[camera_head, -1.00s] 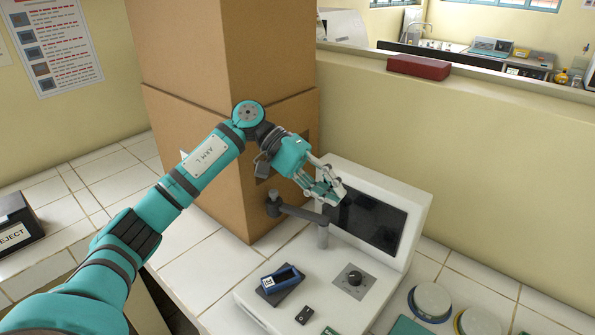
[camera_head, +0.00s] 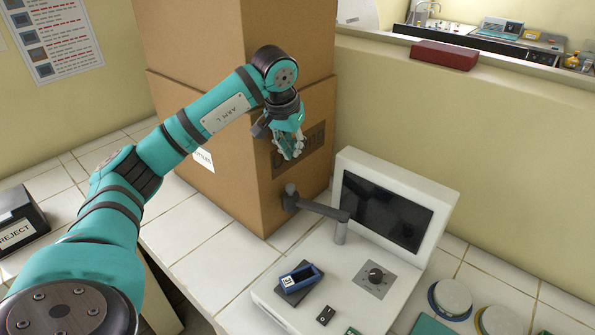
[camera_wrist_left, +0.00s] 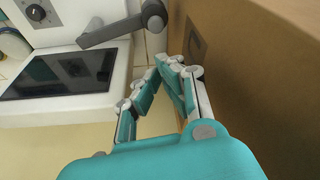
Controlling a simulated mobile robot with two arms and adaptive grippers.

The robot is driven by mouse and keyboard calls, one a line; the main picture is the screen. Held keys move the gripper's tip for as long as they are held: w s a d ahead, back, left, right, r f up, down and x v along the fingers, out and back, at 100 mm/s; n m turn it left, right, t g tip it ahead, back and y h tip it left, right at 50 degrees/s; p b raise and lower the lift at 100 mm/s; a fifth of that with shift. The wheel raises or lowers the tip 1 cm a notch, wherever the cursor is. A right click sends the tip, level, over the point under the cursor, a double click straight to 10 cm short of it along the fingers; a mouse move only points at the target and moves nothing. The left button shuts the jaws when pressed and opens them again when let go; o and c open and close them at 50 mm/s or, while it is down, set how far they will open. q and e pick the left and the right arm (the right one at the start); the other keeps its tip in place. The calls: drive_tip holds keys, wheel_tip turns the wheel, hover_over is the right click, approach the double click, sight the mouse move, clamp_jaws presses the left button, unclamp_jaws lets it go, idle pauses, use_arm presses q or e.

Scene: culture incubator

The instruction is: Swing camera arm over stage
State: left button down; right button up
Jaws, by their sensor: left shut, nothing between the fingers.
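The grey camera arm (camera_head: 322,209) runs from its upright post (camera_head: 340,233) back and left to a dark cylindrical head (camera_head: 291,198), close to the cardboard box. A dark stage plate (camera_head: 291,295) with a blue device (camera_head: 302,277) on it lies in front of the post, on the white instrument's base; the head is not over it. My left gripper (camera_head: 288,152) is shut and empty, above the head and in front of the box. In the left wrist view the shut fingers (camera_wrist_left: 168,66) are apart from the camera arm (camera_wrist_left: 110,32). My right gripper is not in view.
Tall cardboard boxes (camera_head: 225,95) stand right behind my left gripper and the camera arm head. The instrument's dark screen (camera_head: 386,212) and knob (camera_head: 375,276) are to the right. A black reject box (camera_head: 20,225) is at far left. White tiles between are clear.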

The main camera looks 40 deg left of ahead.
use_arm(q)
drive_tip(key=p+x, duration=0.3)
drive_tip(key=x, duration=0.7)
drive_tip(key=shift+s+a, duration=0.1)
drive_tip(key=shift+s, duration=0.15)
